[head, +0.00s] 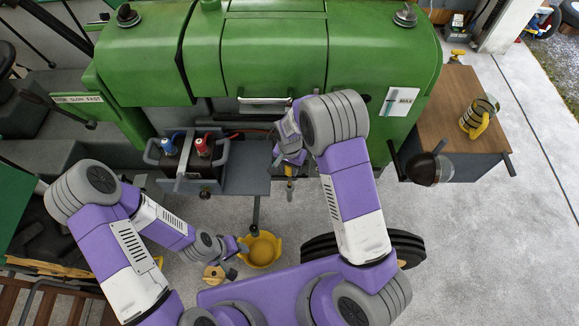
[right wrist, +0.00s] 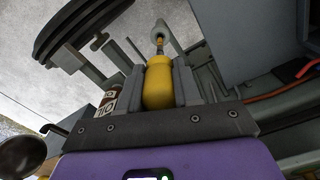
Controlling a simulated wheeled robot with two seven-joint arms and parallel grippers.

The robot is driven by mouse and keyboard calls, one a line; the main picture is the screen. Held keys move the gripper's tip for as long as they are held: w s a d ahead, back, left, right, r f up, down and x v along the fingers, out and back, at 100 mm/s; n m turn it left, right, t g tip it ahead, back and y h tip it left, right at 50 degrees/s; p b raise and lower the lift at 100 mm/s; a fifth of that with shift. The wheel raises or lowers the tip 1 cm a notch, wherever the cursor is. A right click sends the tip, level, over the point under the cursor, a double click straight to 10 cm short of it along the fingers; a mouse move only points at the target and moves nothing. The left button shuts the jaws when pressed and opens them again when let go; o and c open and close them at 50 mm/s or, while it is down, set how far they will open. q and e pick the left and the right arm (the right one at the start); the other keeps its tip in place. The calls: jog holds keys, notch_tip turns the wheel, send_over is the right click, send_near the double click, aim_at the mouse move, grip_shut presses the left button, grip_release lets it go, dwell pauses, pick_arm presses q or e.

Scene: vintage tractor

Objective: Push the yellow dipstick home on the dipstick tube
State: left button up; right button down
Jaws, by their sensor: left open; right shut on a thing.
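The yellow dipstick (right wrist: 158,82) has its thick handle between the fingers of my right gripper (right wrist: 158,88) in the right wrist view. A thin dark stem runs from the handle toward a pale grey cylinder (right wrist: 161,34), which looks like the dipstick tube's top. A short gap shows between handle and cylinder; how far the stem is inside I cannot tell. In the head view my right gripper (head: 289,160) is beside the green tractor, and my arm hides most of the dipstick. My left gripper (head: 242,245) is open and empty at the yellow pan.
The yellow pan (head: 262,251) stands on the floor. A battery (head: 190,165) with blue and red terminals is left of my right gripper. The green hood (head: 270,50) rises behind. A wooden-topped cart (head: 447,105) with a yellow-handled can (head: 478,118) stands right. A dark wheel (head: 405,247) lies low.

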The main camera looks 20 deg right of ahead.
jog(key=shift+f+b, duration=4.25)
jog(key=shift+f, duration=1.15)
jog(key=c, duration=0.7)
grip_release()
notch_tip(320, 180, up, 8)
jog(key=shift+f, duration=0.2)
